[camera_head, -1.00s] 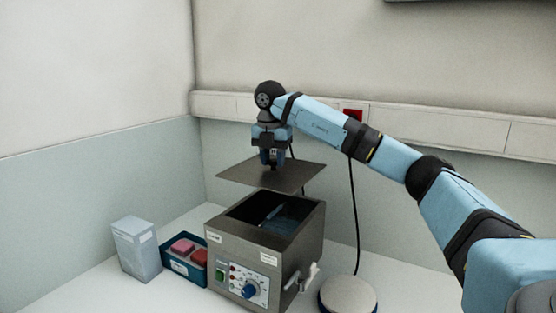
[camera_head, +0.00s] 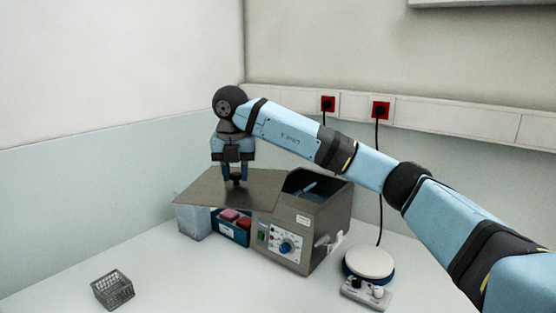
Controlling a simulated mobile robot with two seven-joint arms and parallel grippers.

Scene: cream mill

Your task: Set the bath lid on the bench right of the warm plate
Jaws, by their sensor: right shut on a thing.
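The bath lid (camera_head: 203,190) is a flat grey metal plate. My right gripper (camera_head: 236,180) is shut on it from above and holds it in the air, in front of the upper left part of the bath. The water bath (camera_head: 326,224) is a grey metal box with an open top, a blue knob and a tap on its right side. The warm plate (camera_head: 369,262), round and pale with a small control box in front, stands on the bench (camera_head: 215,283) to the right of the bath. My left gripper is not in view.
A blue tray (camera_head: 236,234) with pink and red items and a pale box (camera_head: 192,221) stand left of the bath, partly hidden by the lid. A grey wire basket (camera_head: 112,290) is at front left. A black cable (camera_head: 379,190) runs down behind the warm plate.

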